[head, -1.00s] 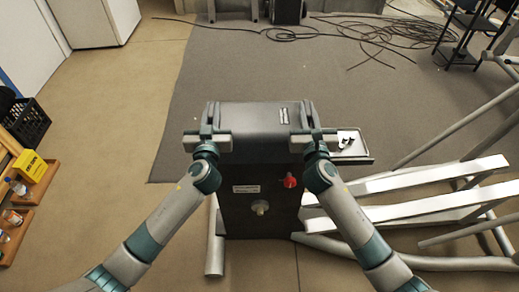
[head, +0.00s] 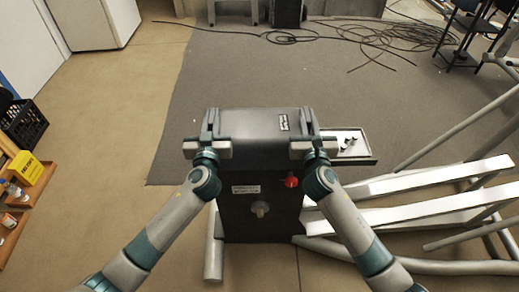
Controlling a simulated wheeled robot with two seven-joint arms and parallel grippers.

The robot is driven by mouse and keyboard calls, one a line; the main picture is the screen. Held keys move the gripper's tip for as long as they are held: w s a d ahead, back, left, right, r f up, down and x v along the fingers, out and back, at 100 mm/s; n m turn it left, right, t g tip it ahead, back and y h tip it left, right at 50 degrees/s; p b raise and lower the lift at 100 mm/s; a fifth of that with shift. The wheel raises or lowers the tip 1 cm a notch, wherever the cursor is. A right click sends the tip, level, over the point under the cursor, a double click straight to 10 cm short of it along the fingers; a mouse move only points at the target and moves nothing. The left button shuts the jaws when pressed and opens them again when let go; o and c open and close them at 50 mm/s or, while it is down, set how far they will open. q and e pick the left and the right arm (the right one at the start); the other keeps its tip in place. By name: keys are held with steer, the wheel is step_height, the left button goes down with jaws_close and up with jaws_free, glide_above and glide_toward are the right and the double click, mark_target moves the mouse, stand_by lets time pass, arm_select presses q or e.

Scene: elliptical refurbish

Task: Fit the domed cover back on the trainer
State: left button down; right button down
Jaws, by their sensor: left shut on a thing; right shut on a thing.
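The domed cover (head: 260,127) is a dark grey shell with a small label at its upper right. It is at the top of the trainer's dark housing (head: 240,210); whether it is seated or slightly above cannot be told. My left gripper (head: 208,138) is shut on the cover's left end. My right gripper (head: 315,138) is shut on its right end. The housing's front shows a white label, a red knob (head: 291,181) and a pale round knob (head: 260,208). The seam between cover and housing is not clear.
A small tray (head: 358,147) with little dark parts sits right of the housing. The trainer's silver rails (head: 440,190) stretch right. A yellow box (head: 28,166) and a black crate (head: 24,124) are at the left. Cables (head: 370,36) lie on the mat behind.

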arm_select(q)
steer(key=shift+a+f+b, duration=0.1)
steer(key=shift+f+b, duration=0.25)
steer(key=shift+f, duration=0.1)
arm_select(e)
steer(key=shift+d+f, duration=0.1)
steer(key=shift+f, duration=0.35)
arm_select(q)
steer(key=c, duration=1.8)
jaws_free()
steer(key=shift+r, duration=0.1)
arm_select(e)
steer(key=c, duration=1.8)
jaws_free()
steer(key=shift+r, duration=0.1)
arm_select(q)
steer(key=shift+o, duration=0.2)
arm_select(e)
steer(key=shift+o, duration=0.2)
arm_select(q)
steer(key=shift+s, duration=0.1)
steer(key=shift+s, duration=0.5)
steer(key=s, duration=1)
steer(key=shift+s+d, duration=0.25)
steer(key=shift+s, duration=0.15)
arm_select(e)
steer(key=shift+s, duration=0.1)
steer(key=s, duration=1.1)
steer(key=shift+s+d, duration=0.15)
steer(key=shift+s, duration=0.25)
